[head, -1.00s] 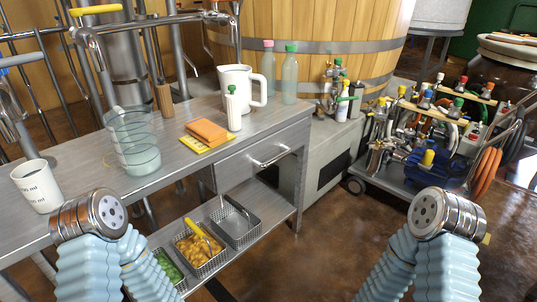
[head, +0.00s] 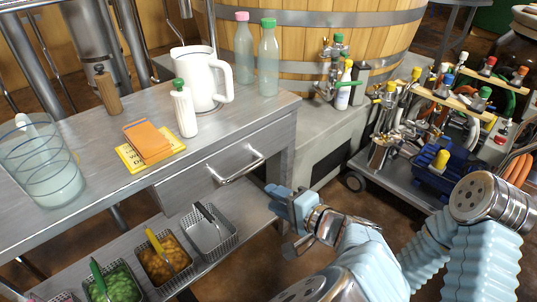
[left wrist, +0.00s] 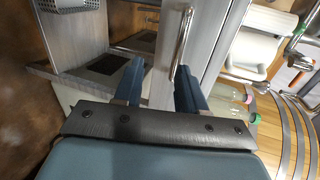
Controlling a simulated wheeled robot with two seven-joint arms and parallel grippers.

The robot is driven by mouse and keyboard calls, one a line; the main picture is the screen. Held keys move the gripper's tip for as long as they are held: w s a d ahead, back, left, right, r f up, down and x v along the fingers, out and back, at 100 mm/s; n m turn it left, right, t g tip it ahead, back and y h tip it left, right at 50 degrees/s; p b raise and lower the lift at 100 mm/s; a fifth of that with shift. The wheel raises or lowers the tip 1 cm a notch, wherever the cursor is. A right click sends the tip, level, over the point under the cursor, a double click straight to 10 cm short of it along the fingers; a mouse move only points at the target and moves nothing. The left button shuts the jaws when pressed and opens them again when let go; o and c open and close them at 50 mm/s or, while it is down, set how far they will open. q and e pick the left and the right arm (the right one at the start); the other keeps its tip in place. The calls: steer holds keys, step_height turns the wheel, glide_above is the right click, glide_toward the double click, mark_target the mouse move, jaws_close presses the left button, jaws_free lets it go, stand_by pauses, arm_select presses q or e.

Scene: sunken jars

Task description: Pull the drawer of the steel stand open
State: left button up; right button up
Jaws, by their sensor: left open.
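The steel stand (head: 100,155) is on the left in the head view. Its drawer (head: 190,184) looks shut, flush under the top, with a bar handle (head: 240,168) across its front. My left gripper (head: 281,200) is open and empty, to the right of the handle and a little lower, apart from it. In the left wrist view the handle (left wrist: 181,42) runs upright ahead of my left gripper (left wrist: 160,74), nearer the right finger. The drawer front (left wrist: 207,40) is behind it. My right gripper is out of view; only its arm shows.
Wire baskets (head: 208,240) sit on the lower shelf. A loaded cart (head: 400,188) is to the right. The floor before the drawer is bare.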

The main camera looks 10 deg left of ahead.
mark_target(247, 167)
arm_select(q)
steer(key=shift+t, duration=0.5)
steer(key=w+a, duration=0.8)
steer(key=a, duration=0.1)
steer(key=shift+w+b, duration=0.35)
steer(key=shift+c, duration=0.3)
jaws_close()
